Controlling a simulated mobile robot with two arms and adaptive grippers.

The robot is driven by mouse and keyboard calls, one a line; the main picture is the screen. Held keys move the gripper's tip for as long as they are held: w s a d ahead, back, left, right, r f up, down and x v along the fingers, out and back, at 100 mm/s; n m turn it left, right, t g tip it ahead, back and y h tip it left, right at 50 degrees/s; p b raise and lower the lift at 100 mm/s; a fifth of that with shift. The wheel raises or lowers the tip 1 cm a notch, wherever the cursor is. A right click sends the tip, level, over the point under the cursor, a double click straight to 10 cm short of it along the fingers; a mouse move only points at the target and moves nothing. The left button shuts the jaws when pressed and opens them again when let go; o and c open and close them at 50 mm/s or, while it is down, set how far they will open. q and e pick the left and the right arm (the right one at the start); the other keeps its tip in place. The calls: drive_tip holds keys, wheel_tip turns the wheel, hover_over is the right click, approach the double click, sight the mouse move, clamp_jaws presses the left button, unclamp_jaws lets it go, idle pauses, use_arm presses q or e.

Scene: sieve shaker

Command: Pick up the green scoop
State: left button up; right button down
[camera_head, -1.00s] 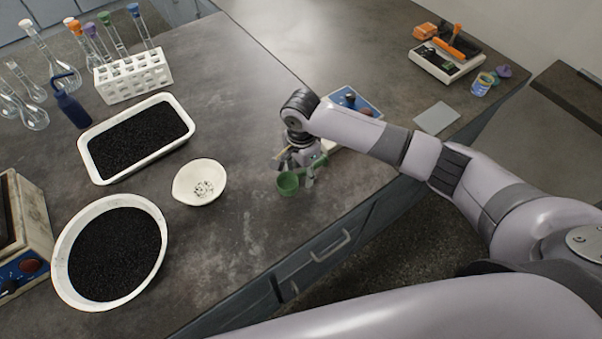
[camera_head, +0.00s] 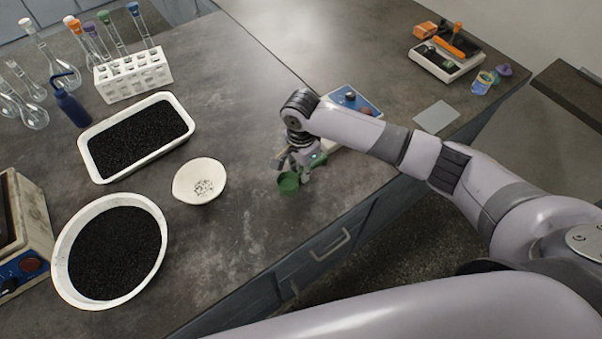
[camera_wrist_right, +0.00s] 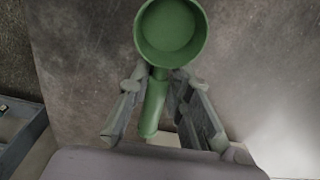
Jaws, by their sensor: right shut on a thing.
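The green scoop (camera_head: 289,184) is near the front edge of the bench in the head view. My right gripper (camera_head: 293,166) is around its handle. In the right wrist view the scoop's round cup (camera_wrist_right: 171,30) lies beyond the fingertips, open side toward the camera. Its handle runs back between the two fingers of my right gripper (camera_wrist_right: 157,84), which is shut on it. I cannot tell whether the scoop touches the bench. My left gripper is not in view.
A round white pan (camera_head: 66,284) and a white tray (camera_head: 183,103) hold black granules. A blue-panelled device (camera_head: 368,107) stands just behind my right forearm. A test-tube rack (camera_head: 136,84) stands far left.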

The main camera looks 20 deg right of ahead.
idle(0.3)
wheel_tip(320, 180, up, 20)
idle(0.5)
drive_tip(key=c, duration=2.1)
unclamp_jaws()
clamp_jaws()
